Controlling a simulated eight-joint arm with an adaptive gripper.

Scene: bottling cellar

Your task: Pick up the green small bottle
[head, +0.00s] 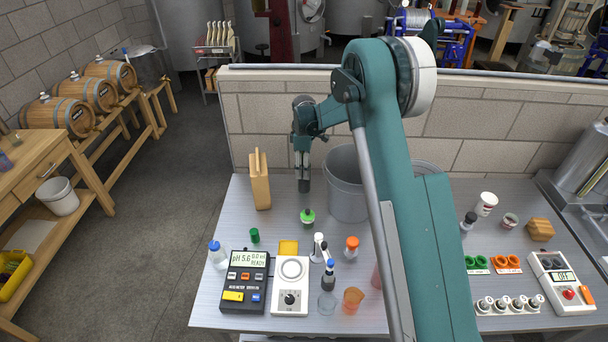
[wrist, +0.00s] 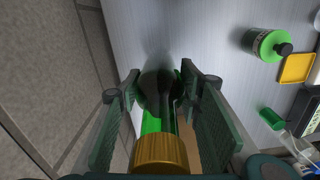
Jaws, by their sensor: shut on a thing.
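My gripper (head: 303,186) points down over the back of the bench, left of a grey bucket. In the wrist view, my gripper (wrist: 158,92) has its two fingers on either side of a green small bottle (wrist: 152,122) with a gold-brown top (wrist: 160,155) toward the camera. The gripper is shut on this bottle. Its far end is dark and partly hidden between the fingers. I cannot tell whether it touches the bench.
The grey bucket (head: 346,190) stands close right of my gripper, and a wooden block (head: 260,180) stands left. A squat green container (head: 307,216) with a dark top is just in front. A green cup (head: 255,235), a pH meter (head: 245,282) and several bottles stand nearer the front.

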